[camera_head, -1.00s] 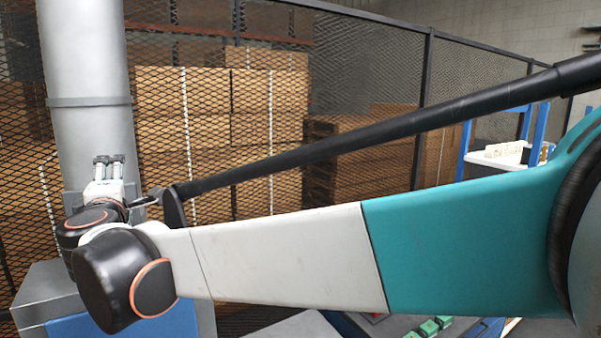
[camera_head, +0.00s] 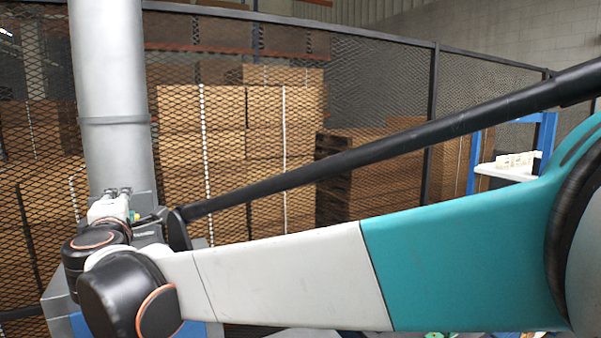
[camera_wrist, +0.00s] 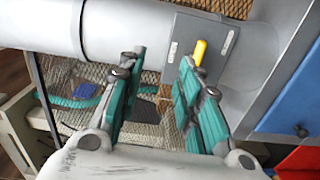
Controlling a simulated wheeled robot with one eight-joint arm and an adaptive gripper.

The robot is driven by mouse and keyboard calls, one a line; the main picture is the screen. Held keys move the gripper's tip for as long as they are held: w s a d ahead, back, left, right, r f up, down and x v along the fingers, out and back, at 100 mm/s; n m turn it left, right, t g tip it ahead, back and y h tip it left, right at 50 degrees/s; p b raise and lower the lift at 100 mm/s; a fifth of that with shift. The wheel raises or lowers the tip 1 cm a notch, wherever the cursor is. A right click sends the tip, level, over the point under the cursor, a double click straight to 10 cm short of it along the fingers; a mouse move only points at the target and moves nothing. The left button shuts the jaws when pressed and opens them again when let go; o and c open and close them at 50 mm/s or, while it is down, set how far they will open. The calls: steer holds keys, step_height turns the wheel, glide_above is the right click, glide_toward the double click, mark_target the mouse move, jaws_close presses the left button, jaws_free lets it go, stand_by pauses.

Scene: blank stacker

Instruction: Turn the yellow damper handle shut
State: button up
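The yellow damper handle (camera_wrist: 200,53) shows in the wrist view as a short bar on a grey plate (camera_wrist: 222,58) with slots, fixed to the grey duct (camera_wrist: 125,30). My gripper (camera_wrist: 160,62) is open, its teal-padded fingers spread and nothing between them. The handle lies just beyond the tip of the right finger, to the right of the gap; I cannot tell whether they touch. In the head view my gripper (camera_head: 110,192) is in front of the duct (camera_head: 108,80), and only a small yellow spot of the handle (camera_head: 134,216) shows beside it.
A mesh fence (camera_head: 375,75) stands behind the duct, with stacked cardboard boxes (camera_head: 200,115) beyond it. A grey and blue cabinet shows below the duct, largely covered by my arm. A blue panel (camera_wrist: 292,95) is at right in the wrist view.

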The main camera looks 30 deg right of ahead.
steer(key=s+p, duration=0.1)
steer(key=s, duration=0.4)
steer(key=shift+s+a+f, duration=0.1)
steer(key=shift+s+a, duration=0.05)
stand_by(0.3)
steer(key=s+d+f+m+g+h+b, duration=0.25)
steer(key=s+d+f+m+b, duration=0.25)
steer(key=d+f, duration=0.55)
steer(key=s+d+f+m+g+h+b, duration=0.1)
steer(key=s+d+f+m+g+b, duration=0.35)
steer(key=d+f, duration=0.55)
steer(key=s+d+f+m+g+y+b, duration=0.1)
steer(key=s+f+m+b, duration=0.3)
steer(key=s+f, duration=0.4)
steer(key=s+d+f+m+g+y+b, duration=0.1)
steer(key=s+f+m+g+y+b, duration=0.2)
steer(key=f, duration=1.4)
steer(key=s+b, duration=0.4)
steer(key=s, duration=0.1)
steer(key=shift+s+m, duration=0.35)
steer(key=shift+s, duration=0.05)
